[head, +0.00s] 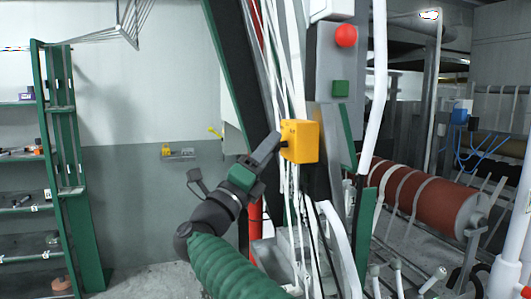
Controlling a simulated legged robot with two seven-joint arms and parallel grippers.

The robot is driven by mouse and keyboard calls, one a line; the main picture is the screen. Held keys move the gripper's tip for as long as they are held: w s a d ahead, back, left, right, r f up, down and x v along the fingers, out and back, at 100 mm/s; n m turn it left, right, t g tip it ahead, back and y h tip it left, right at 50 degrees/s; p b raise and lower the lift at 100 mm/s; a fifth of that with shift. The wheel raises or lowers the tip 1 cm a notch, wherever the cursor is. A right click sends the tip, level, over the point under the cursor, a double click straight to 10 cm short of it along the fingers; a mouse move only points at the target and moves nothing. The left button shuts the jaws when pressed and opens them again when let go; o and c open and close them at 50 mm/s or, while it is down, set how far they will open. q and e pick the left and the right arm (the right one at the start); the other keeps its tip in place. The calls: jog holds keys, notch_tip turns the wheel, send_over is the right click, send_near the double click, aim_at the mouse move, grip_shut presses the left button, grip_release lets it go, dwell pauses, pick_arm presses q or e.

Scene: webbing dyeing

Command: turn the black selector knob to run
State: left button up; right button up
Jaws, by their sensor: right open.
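A yellow box (303,142) hangs among white webbing strands in the middle of the head view. I cannot clearly make out the black selector knob; a small dark spot shows at the box's left edge, beside my finger. My right gripper (229,166) is open, its fingers spread wide with nothing seen between them. Its upper finger reaches up to the left edge of the yellow box, and I cannot tell whether it touches. My left gripper is not in view.
A grey panel above the box carries a red button (346,36) and a green button (340,88). White webbing strands and pipes crowd around the box. A red-brown roller (430,203) lies at right. A green shelf rack (62,130) stands at left, with open floor between.

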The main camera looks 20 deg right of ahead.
jog(key=b+v, duration=0.5)
jog(key=v, duration=1.2)
jog(key=shift+w+b, duration=0.3)
jog(key=shift+b, duration=0.05)
